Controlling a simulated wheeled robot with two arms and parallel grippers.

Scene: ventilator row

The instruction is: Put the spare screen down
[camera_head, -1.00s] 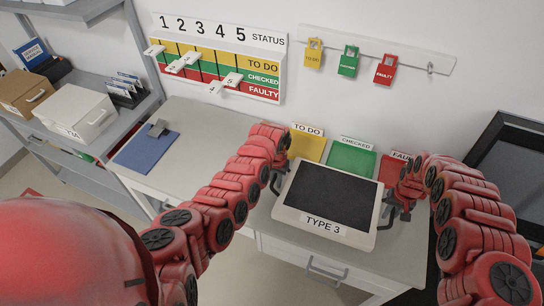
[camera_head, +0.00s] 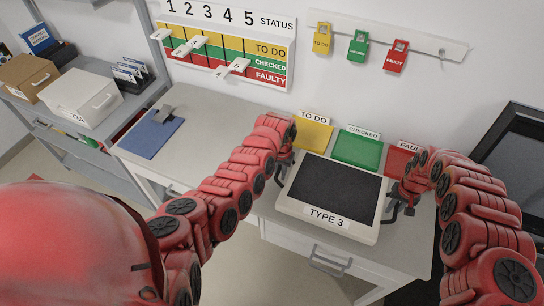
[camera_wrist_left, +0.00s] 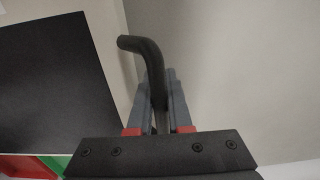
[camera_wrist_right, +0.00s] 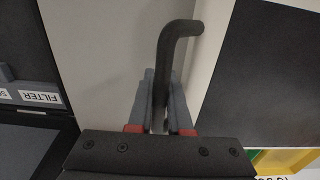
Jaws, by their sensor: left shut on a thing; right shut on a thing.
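The spare screen (camera_head: 333,193) is a cream slab with a dark face and a "TYPE 3" label, in the middle right of the head view. It lies face up over the front part of the counter; I cannot tell whether it touches the top. My left gripper (camera_head: 281,177) is shut on the dark handle at its left side, and the handle shows between the fingers in the left wrist view (camera_wrist_left: 158,95). My right gripper (camera_head: 398,203) is shut on the handle at its right side, also seen in the right wrist view (camera_wrist_right: 162,95).
Yellow (camera_head: 313,134), green (camera_head: 358,149) and red (camera_head: 399,161) mats lie behind the screen, labelled TO DO, CHECKED and FAULTY. A blue clipboard (camera_head: 152,138) lies on the left counter. A status board (camera_head: 227,45) and hanging tags (camera_head: 358,45) are on the wall. A dark-framed unit (camera_head: 515,160) stands at right.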

